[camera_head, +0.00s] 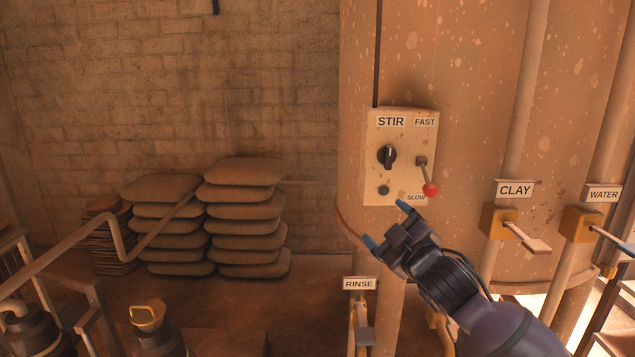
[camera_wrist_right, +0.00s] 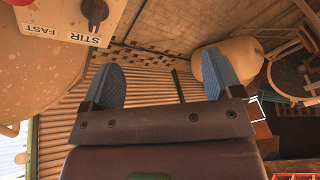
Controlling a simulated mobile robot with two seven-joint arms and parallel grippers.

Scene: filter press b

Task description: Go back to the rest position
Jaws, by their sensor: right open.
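My right gripper (camera_head: 387,224) is in the head view, just below the lower left corner of the STIR control box (camera_head: 399,170). Its two blue-tipped fingers are spread apart with nothing between them. The right wrist view shows the same open fingers (camera_wrist_right: 165,88) with empty space between. The box carries a black knob (camera_head: 387,156), a dark button and a lever with a red ball (camera_head: 430,189), which points down at SLOW. The box also shows in the right wrist view (camera_wrist_right: 65,20), upside down at the upper left. My left gripper is in neither view.
The box is on a large speckled tank (camera_head: 470,90). CLAY (camera_head: 515,189) and WATER (camera_head: 603,194) valves stand at the right, a RINSE valve (camera_head: 360,284) below. Stacked sacks (camera_head: 247,220) lie by the brick wall. A handrail (camera_head: 75,237) crosses the lower left.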

